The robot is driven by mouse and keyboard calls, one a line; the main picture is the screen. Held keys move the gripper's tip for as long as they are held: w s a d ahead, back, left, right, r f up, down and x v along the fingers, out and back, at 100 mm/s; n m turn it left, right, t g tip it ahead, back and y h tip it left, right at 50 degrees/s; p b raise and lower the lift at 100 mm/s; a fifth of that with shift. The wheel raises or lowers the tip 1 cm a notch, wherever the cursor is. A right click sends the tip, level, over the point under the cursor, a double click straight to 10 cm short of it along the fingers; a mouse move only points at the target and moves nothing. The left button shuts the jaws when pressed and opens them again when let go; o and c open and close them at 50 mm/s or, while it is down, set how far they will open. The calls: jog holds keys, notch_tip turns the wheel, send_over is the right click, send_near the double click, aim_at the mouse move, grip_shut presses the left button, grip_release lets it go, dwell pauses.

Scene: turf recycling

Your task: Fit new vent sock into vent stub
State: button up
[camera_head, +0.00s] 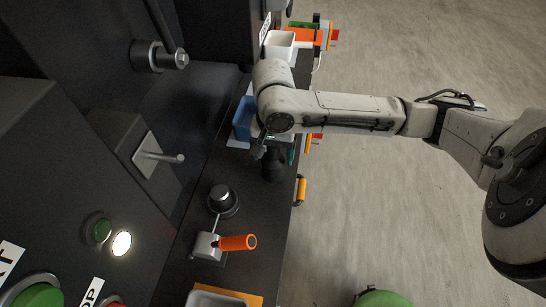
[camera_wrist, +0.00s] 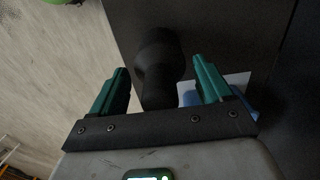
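My gripper (camera_head: 281,150) points down over the black bench; its two teal fingers stand apart in the wrist view (camera_wrist: 160,68). A black part with a wide round end and a narrower neck lies between the fingers in the wrist view (camera_wrist: 159,82). Narrow gaps show on both sides of the neck, so it looks unheld. The same black part (camera_head: 273,168) shows just below my gripper in the head view. I cannot tell whether it is the vent sock or the vent stub. A black round-topped part (camera_head: 222,199) stands nearer on the bench.
A blue block (camera_head: 241,119) is beside my gripper, also showing in the wrist view (camera_wrist: 190,98). A white bin (camera_head: 280,44) is farther back. Dark machine housings line the left; open floor is right.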

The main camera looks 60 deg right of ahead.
jog(key=c, duration=0.8)
notch_tip(320, 180, up, 4)
jog(key=p, duration=0.7)
dwell(0.5)
